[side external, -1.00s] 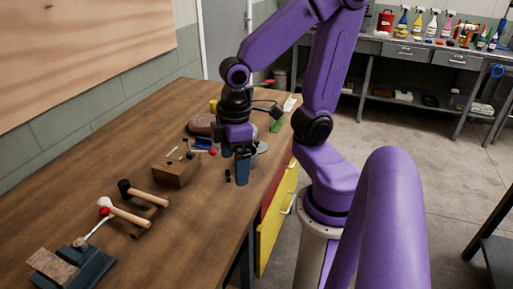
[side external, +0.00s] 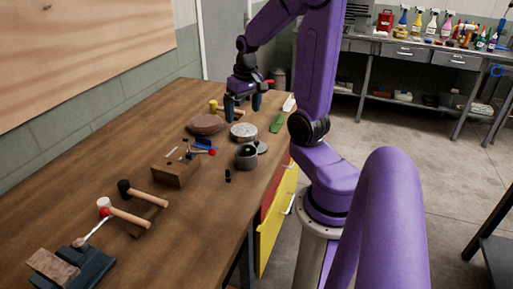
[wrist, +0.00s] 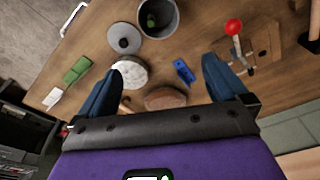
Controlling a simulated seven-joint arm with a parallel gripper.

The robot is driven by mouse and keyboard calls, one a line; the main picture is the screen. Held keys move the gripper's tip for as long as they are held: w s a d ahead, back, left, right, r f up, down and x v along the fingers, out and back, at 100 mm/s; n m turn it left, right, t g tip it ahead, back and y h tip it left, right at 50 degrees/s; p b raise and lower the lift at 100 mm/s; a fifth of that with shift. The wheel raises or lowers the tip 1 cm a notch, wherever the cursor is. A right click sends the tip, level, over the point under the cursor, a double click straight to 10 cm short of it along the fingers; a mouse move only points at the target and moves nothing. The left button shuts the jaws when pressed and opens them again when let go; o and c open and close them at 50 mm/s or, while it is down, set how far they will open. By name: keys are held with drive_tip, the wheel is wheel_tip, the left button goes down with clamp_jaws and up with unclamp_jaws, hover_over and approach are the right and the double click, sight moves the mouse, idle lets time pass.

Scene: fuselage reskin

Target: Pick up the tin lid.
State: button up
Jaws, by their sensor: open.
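The tin lid (side external: 261,147) is a grey disc with a small knob, lying on the bench beside the open grey tin (side external: 246,157). In the wrist view the lid (wrist: 124,38) lies near the top, left of the tin (wrist: 158,22), and is fully visible. A green item shows inside the tin. My gripper (side external: 243,112) is open and empty, above the bench beyond the white disc. In the wrist view my gripper (wrist: 163,64) has its blue fingers spread wide, with the lid beyond the left fingertip.
A pale speckled disc (side external: 243,132) lies close to the lid. A brown round block (side external: 206,124), a blue item (wrist: 184,70) and a green block (side external: 276,123) are nearby. A wooden block with tools (side external: 176,173) and mallets (side external: 145,193) stand toward the front.

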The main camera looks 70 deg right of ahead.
drive_tip(key=s+d+m, duration=0.4)
drive_tip(key=d, duration=0.3)
hover_over(257, 142)
drive_tip(key=s, duration=0.1)
drive_tip(key=shift+h, duration=0.3)
drive_tip(key=f, duration=1.2)
drive_tip(key=shift+s+a, duration=0.15)
drive_tip(key=shift+a, duration=0.15)
drive_tip(key=shift+w+d+f, duration=0.1)
drive_tip(key=shift+w+f, duration=0.1)
drive_tip(key=shift+f, duration=0.45)
drive_tip(key=shift+w+d+f, duration=0.1)
drive_tip(key=shift+w+f, duration=0.1)
drive_tip(key=shift+f, duration=0.4)
drive_tip(key=shift+w+d+f, duration=0.1)
drive_tip(key=shift+w+f, duration=0.1)
drive_tip(key=shift+f, duration=0.45)
drive_tip(key=shift+w+d+f, duration=0.1)
drive_tip(key=shift+f, duration=0.65)
drive_tip(key=c, duration=0.8)
